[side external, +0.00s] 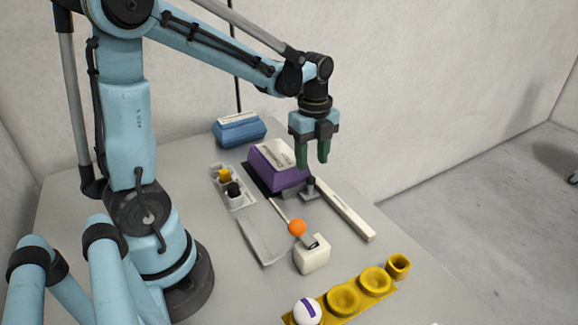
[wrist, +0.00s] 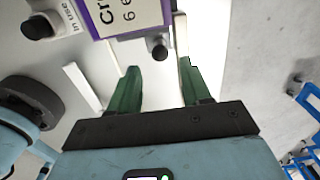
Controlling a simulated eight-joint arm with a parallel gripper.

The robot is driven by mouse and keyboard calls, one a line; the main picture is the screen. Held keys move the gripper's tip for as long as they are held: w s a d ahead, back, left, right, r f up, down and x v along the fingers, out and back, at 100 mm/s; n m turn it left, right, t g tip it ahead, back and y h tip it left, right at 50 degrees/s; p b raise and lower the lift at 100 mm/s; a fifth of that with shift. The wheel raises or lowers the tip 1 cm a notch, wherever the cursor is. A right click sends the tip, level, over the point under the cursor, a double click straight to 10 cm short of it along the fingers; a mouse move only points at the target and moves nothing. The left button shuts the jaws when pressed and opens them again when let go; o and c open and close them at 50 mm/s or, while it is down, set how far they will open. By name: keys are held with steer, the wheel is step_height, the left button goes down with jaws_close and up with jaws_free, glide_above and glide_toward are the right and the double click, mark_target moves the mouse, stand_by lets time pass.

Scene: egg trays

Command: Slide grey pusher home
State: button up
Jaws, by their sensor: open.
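The grey pusher (side external: 309,191) is a small dark grey piece with an upright round knob. It stands at the near end of the purple egg carton (side external: 273,170), beside a long white rail (side external: 346,212). In the wrist view the pusher's knob (wrist: 157,47) shows just beyond the fingertips, by the carton's edge (wrist: 168,12). My gripper (side external: 313,160) has green fingers pointing down and is above the pusher, apart from it. In the wrist view my gripper (wrist: 159,68) is open with nothing between the fingers.
A blue carton (side external: 240,132) stands at the back. A white tray (side external: 240,203) with yellow and black pieces is left of the purple carton. In front are an orange ball (side external: 297,227), a white block (side external: 312,256), a yellow cup tray (side external: 359,298) and a striped white ball (side external: 307,312).

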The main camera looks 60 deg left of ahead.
mark_target(311, 176)
steer(key=shift+f, duration=3.05)
steer(key=shift+f, duration=0.35)
steer(key=c, duration=0.8)
steer(key=shift+d, duration=7.85)
steer(key=shift+c, duration=0.3)
steer(key=o, duration=0.9)
steer(key=shift+c, duration=0.2)
steer(key=shift+r, duration=0.1)
steer(key=shift+r, duration=2.9)
